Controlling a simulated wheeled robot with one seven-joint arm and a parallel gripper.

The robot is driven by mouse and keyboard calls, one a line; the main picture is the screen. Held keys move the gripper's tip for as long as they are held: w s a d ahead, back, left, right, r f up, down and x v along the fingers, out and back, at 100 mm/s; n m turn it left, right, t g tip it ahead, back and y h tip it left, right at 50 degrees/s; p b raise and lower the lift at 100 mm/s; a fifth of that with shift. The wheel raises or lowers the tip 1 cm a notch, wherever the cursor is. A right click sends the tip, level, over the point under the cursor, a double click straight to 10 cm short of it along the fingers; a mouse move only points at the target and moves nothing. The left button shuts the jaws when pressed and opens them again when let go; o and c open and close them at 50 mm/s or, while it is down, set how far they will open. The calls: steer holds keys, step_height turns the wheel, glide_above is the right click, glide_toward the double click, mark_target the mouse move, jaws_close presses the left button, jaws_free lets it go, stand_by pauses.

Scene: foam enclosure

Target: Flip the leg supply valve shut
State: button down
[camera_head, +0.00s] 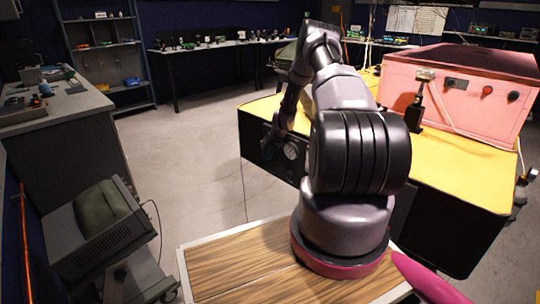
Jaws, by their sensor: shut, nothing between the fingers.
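My arm rises from its base and bends over at the top, and its far end hangs down on the left side. My gripper (270,146) is small and dark there, shut with nothing between its fingers. It is in front of the black side panel of the yellow-topped bench (262,109). A round, pale-faced fitting like a gauge (291,152) shows on that panel, just right of my gripper. I cannot make out the leg supply valve's handle or its position. Whether my gripper touches anything on the panel is unclear.
A pink box (452,98) with buttons stands on the bench at the right. A grey cabinet (95,215) is at the lower left, below a grey workbench (50,115). The pale floor (190,160) between them and the yellow-topped bench is clear.

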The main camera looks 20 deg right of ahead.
steer(key=shift+w+a+f, duration=0.2)
steer(key=shift+w+f, duration=0.15)
steer(key=shift+w, duration=0.15)
stand_by(0.4)
steer(key=v, duration=1)
steer(key=shift+r, duration=0.25)
